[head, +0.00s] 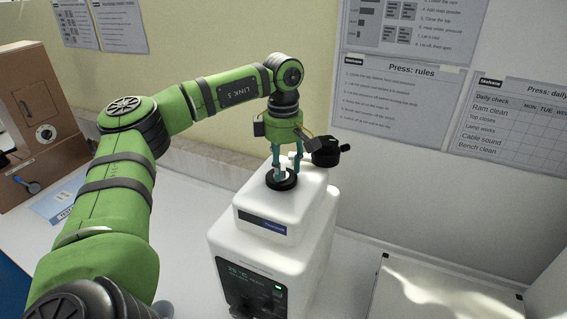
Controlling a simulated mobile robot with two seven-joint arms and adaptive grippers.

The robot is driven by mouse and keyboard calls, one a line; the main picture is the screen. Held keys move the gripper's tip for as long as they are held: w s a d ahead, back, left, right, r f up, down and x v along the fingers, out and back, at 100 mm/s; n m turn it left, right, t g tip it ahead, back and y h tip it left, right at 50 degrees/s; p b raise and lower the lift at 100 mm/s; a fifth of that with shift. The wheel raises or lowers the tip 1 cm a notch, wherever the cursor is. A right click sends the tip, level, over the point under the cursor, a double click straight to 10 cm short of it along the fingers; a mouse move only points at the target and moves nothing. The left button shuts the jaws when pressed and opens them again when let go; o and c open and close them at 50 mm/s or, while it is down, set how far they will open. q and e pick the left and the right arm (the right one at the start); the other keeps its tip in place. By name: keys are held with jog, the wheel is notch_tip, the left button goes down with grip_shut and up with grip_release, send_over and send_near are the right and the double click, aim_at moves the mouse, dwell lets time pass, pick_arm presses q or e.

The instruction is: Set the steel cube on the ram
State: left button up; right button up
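My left gripper (286,172) points straight down over the top of a white press (262,205). Its two teal fingers reach down to a round black-rimmed seat (281,187) on the press top, which appears to be the ram. A small pale block (284,174), likely the steel cube, shows between the fingertips at the seat. The fingers stand apart on either side of it. I cannot tell whether they touch it, or whether it rests on the seat. My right gripper is not in view.
A black knob-like part (328,152) sits close beside the gripper at the right. A brown cabinet (36,120) stands at the far left. A pale tray or panel (440,296) lies at the lower right. The wall with posters is close behind.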

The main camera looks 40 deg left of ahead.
aim_at(284, 167)
pick_arm(q)
jog(key=shift+r, duration=0.15)
notch_tip(284, 167, up, 7)
jog(key=b, duration=0.3)
jog(key=shift+f, duration=0.2)
notch_tip(284, 167, up, 6)
jog(key=shift+f+p, duration=0.2)
jog(key=shift+p, duration=0.25)
